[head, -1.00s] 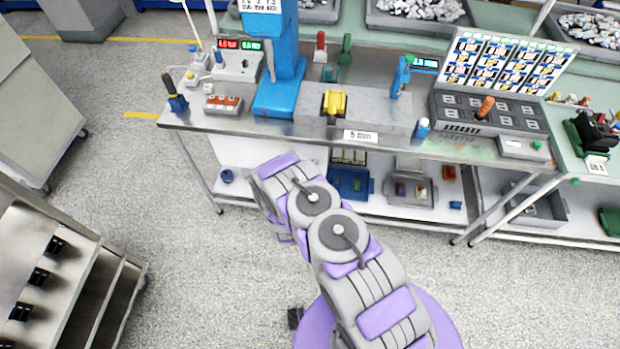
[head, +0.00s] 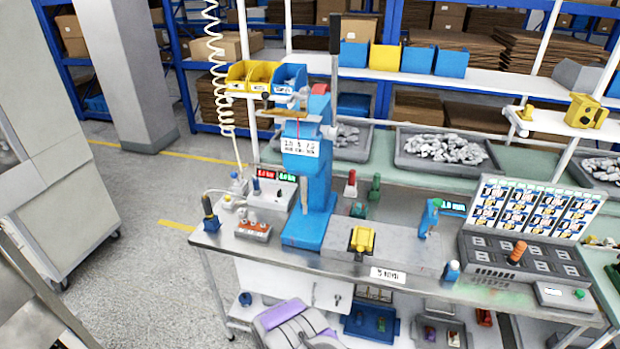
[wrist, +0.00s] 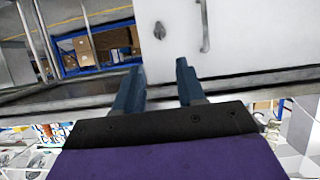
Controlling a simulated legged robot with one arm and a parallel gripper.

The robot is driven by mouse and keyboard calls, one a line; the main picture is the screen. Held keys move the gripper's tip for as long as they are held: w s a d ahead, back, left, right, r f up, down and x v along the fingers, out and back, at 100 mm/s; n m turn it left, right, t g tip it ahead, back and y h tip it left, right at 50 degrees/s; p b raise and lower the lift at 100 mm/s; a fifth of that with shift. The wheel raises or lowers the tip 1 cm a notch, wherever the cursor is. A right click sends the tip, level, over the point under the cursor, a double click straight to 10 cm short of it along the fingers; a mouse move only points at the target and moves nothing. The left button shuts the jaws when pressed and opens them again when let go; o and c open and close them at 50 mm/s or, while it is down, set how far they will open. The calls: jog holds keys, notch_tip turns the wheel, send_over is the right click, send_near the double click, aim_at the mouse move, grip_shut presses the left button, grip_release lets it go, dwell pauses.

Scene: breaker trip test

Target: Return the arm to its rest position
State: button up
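My arm (head: 296,326), grey with purple panels, shows only at the bottom of the head view, low in front of the workbench. My gripper is out of the head view. In the wrist view my gripper (wrist: 160,88) shows two dark blue fingers standing apart with nothing between them. Beyond the fingers is a pale panel (wrist: 240,35) and a grey metal edge. The wrist picture looks tilted or turned over, with shelves of boxes at its upper left.
The workbench (head: 345,268) carries a blue press (head: 305,190), a yellow part (head: 362,240) on a grey block, and a panel with an orange handle (head: 518,252). A grey cabinet (head: 60,150) stands at left. Floor between them is clear.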

jog(key=w+a+r+g+y+b, duration=0.1)
jog(key=a+r+g+y, duration=0.15)
jog(key=r, duration=0.65)
jog(key=w+a+r+g+y, duration=0.1)
jog(key=w+a+r+g, duration=0.2)
jog(key=r, duration=0.6)
jog(key=s+r+g+y, duration=0.2)
jog(key=s+r+g, duration=0.1)
jog(key=s+r, duration=0.45)
jog(key=s+d+r+n+g, duration=0.1)
jog(key=s+d+r+g, duration=0.1)
jog(key=s+r, duration=0.4)
jog(key=s+d+r+n+g+h+b, duration=0.1)
jog(key=s+d+r, duration=0.4)
jog(key=s, duration=1.1)
jog(key=s+d+r+n+g+b, duration=0.1)
jog(key=s+d+r+g, duration=0.2)
jog(key=s+r, duration=0.5)
jog(key=s+d, duration=0.1)
jog(key=s, duration=0.2)
jog(key=shift+s, duration=0.25)
